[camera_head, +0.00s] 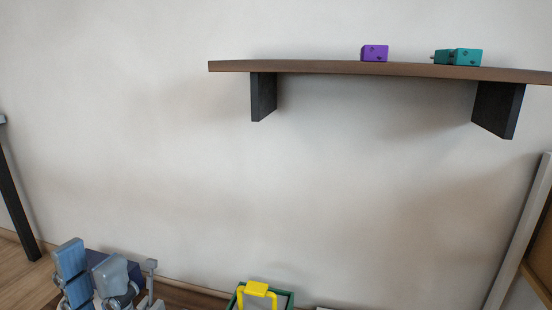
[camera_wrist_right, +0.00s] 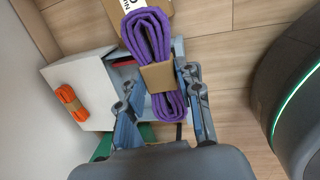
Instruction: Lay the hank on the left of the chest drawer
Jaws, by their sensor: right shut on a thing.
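A purple hank (camera_wrist_right: 143,36) with a brown paper band (camera_wrist_right: 159,76) is in the right wrist view. My right gripper (camera_wrist_right: 162,90) is shut on it, with a finger on either side near the band. The white chest (camera_wrist_right: 95,98) is left of the hank in that view, and an orange hank (camera_wrist_right: 70,101) lies on it. A drawer-like part (camera_wrist_right: 123,76) beside the chest shows something red; the held hank partly hides it. My left gripper (camera_head: 112,278) is at the bottom left of the head view, cut by the frame edge; its jaws are unclear.
A wall shelf (camera_head: 330,67) carries a purple block (camera_head: 374,53) and teal blocks (camera_head: 465,57). A green thing with a yellow handle (camera_head: 258,289) is at the bottom of the head view. A cardboard piece with a label (camera_wrist_right: 157,7) and bare wooden floor (camera_wrist_right: 235,60) show in the wrist view.

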